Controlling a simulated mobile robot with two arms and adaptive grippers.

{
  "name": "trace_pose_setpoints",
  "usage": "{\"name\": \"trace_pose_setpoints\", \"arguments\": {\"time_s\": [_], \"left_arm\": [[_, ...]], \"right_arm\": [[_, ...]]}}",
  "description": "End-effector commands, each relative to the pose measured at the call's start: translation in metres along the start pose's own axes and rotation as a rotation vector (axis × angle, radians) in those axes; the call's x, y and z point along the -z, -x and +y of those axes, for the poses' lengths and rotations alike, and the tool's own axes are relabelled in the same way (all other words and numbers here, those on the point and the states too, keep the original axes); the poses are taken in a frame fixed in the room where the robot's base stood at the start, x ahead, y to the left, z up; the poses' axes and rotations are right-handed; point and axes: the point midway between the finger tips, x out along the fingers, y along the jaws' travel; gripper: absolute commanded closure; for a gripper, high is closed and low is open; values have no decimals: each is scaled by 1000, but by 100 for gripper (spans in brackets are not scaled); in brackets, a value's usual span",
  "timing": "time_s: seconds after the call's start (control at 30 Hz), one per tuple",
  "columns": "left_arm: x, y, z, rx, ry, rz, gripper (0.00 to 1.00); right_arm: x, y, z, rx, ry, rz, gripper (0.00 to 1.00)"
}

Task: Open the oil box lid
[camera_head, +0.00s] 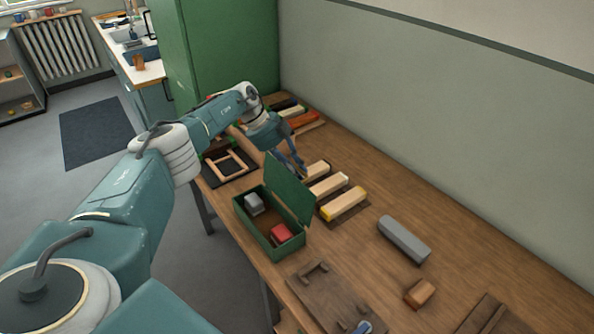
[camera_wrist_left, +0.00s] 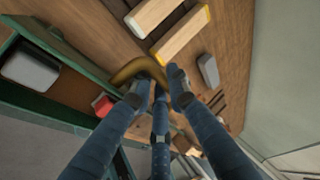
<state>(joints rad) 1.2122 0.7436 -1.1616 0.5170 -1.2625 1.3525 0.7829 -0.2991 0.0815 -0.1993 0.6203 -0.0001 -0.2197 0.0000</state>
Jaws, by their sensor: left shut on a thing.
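The green oil box (camera_head: 268,238) stands near the front edge of the wooden bench. Its lid (camera_head: 288,190) is raised, standing steeply along the box's far side. A grey block (camera_head: 254,204) and a red block (camera_head: 281,233) lie inside; they also show in the left wrist view. My left gripper (camera_head: 299,167) is at the far side of the lid, near its upper edge. In the left wrist view, my left gripper (camera_wrist_left: 158,88) is shut on a brown curved lid handle (camera_wrist_left: 136,70). The lid partly hides the fingertips in the head view.
Pale wooden brush blocks (camera_head: 330,185) lie just beyond the lid, one with a yellow end. A grey bar (camera_head: 404,238) and a small wooden block (camera_head: 419,293) lie to the right. A dark tray (camera_head: 229,167) with a wooden frame is left.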

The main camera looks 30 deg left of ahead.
Motion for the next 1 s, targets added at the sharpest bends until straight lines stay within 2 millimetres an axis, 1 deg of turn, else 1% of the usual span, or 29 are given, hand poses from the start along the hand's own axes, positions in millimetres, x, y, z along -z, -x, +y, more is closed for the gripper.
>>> {"name": "trace_pose_setpoints", "arguments": {"time_s": [0.03, 0.43, 0.47, 0.5, 0.9, 1.0], "left_arm": [[1, 1, -4, 9, -2, 0, 100], [1, 1, -4, 11, -2, 0, 100], [1, 1, -4, 11, -2, 0, 83], [1, 1, -4, 11, -2, 0, 75], [1, 1, -3, 9, -2, 0, 75], [0, 6, -3, 9, -1, 0, 75]], "right_arm": [[0, 0, 1, -2, -1, -1, 27], [-1, 0, 2, -3, -1, -1, 27], [-1, 0, 2, -2, -1, -1, 27], [-1, 0, 2, -2, -1, -2, 27], [-2, 0, -5, 6, 1, -2, 27], [-2, 0, -4, 5, 1, -3, 27]]}}
